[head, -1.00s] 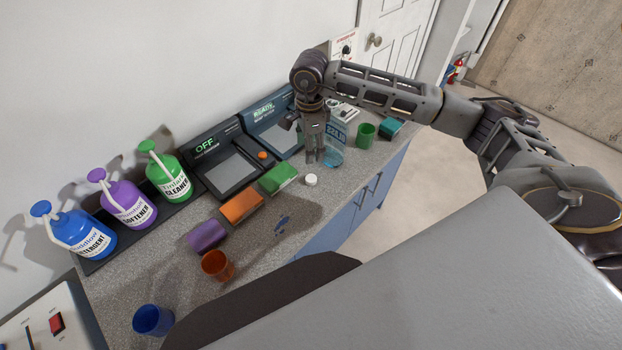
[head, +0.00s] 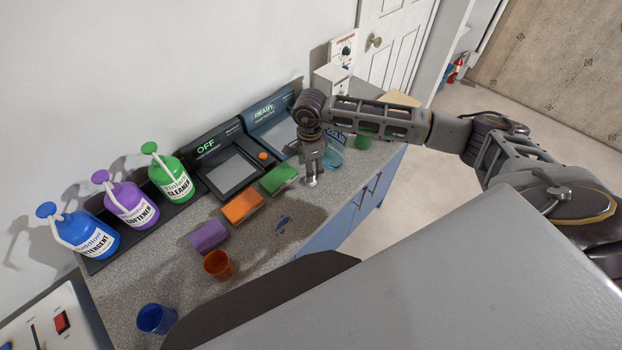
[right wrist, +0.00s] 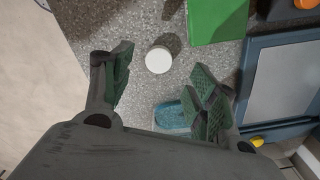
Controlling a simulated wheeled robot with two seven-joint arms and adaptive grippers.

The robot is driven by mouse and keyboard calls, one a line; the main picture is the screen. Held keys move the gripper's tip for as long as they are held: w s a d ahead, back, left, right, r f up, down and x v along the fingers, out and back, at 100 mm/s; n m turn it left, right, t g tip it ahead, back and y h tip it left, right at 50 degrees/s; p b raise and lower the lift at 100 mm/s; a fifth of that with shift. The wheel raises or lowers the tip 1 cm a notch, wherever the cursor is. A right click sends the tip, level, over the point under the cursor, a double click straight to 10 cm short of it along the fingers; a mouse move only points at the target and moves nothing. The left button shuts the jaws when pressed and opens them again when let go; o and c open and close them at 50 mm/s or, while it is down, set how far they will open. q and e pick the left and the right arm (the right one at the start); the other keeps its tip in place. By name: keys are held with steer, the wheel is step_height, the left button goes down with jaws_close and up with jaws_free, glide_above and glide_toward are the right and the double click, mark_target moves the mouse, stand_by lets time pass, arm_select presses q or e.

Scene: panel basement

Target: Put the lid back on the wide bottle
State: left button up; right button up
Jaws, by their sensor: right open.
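The white round lid (right wrist: 158,60) lies on the speckled counter. In the right wrist view it is between the spread fingertips of my right gripper (right wrist: 164,64), with gaps to both. In the head view the lid (head: 311,183) shows just below the fingertips of my right gripper (head: 313,175), which partly hide it. The gripper is open and empty. The wide bottle (head: 335,158) is translucent blue and stands just right of the gripper. In the right wrist view the bottle (right wrist: 171,117) is partly hidden by a finger. My left gripper is not in view.
A green sponge-like block (head: 278,179), an orange one (head: 242,206) and a purple one (head: 208,235) lie left of the gripper. A green cup (head: 364,142) stands behind my arm. An orange cup (head: 219,265) and a blue cup (head: 156,319) stand nearer the front.

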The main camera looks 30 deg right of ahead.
stand_by(0.3)
steer(key=shift+s+d+f+p, duration=0.1)
steer(key=shift+f+p, duration=0.5)
steer(key=shift+f, duration=0.6)
steer(key=shift+f+p, duration=0.3)
steer(key=shift+f, duration=1.1)
steer(key=c, duration=0.8)
